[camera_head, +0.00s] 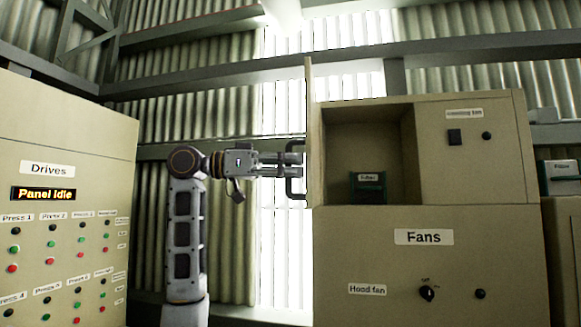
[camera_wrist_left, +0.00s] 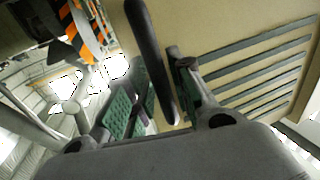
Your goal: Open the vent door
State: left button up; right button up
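The vent door (camera_head: 309,130) stands swung open at the left side of the cabinet's upper compartment, seen nearly edge-on. Its slatted face (camera_wrist_left: 260,65) fills the right of the left wrist view. A dark bar handle (camera_head: 290,187) is on its left side; the handle also shows in the left wrist view (camera_wrist_left: 149,45). My left gripper (camera_head: 292,158) is at the handle, its fingers apart. In the wrist view (camera_wrist_left: 165,95) the handle's end lies between the green-padded fingers; firm contact cannot be told. My right gripper is out of view.
The open compartment (camera_head: 365,135) holds a dark green filter (camera_head: 368,187). Below it is the Fans panel (camera_head: 420,260) with a knob (camera_head: 427,293). The Drives panel (camera_head: 65,170) with several buttons stands at the left. Free room lies between the panels.

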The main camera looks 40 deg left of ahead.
pick_arm(q)
jog(key=v, duration=1.2)
dwell(0.6)
jog(key=shift+f, duration=0.1)
